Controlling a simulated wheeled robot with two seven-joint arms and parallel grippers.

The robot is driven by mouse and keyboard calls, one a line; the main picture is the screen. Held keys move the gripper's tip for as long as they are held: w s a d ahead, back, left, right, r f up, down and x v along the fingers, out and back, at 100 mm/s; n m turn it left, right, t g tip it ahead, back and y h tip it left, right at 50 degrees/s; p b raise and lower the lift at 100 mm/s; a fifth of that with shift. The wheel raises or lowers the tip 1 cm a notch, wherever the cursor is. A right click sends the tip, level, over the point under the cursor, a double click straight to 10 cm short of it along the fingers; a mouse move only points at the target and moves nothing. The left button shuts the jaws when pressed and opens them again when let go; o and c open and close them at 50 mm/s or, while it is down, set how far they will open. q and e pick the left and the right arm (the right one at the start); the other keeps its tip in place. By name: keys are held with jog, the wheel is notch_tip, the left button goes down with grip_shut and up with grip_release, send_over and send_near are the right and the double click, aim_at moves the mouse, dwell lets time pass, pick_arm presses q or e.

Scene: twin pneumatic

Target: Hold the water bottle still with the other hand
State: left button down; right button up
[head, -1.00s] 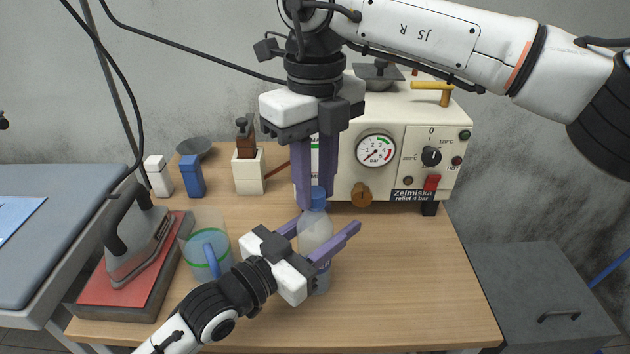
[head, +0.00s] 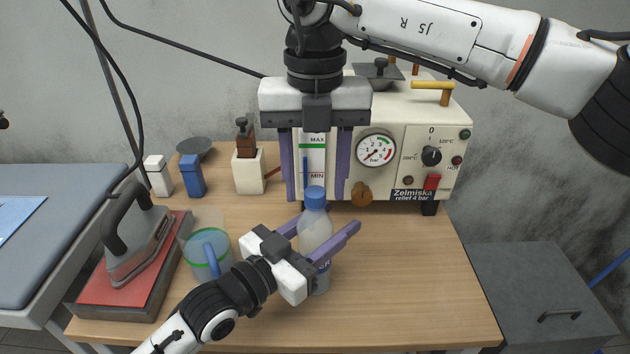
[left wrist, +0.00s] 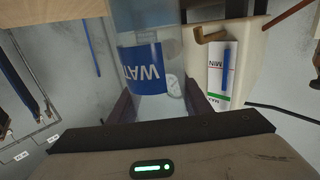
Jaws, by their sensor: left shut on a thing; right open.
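The water bottle (head: 314,232) stands upright on the wooden table, clear with a blue cap (head: 314,197) that is on its neck. My left gripper (head: 325,232) comes in from the lower left and is shut on the bottle's body. In the left wrist view the bottle (left wrist: 147,30) shows between the fingers, with its blue label (left wrist: 143,68) in sight. My right gripper (head: 316,192) hangs from above, open, with its purple fingers spread to either side, above and apart from the cap.
The cream steam generator (head: 400,150) with gauge stands behind the bottle. A clear jug with green rim (head: 205,250) and an iron (head: 140,245) on a red pad (head: 95,285) are on the left. Small containers (head: 192,176) stand at the back left. The table's front right is clear.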

aim_at(302, 245)
notch_tip(302, 245, up, 12)
jog(key=shift+f, duration=0.25)
pick_arm(q)
jog(key=c, duration=0.9)
grip_release()
jog(key=v, duration=1)
jog(key=shift+s+a, duration=0.1)
pick_arm(e)
jog(key=shift+f, duration=0.25)
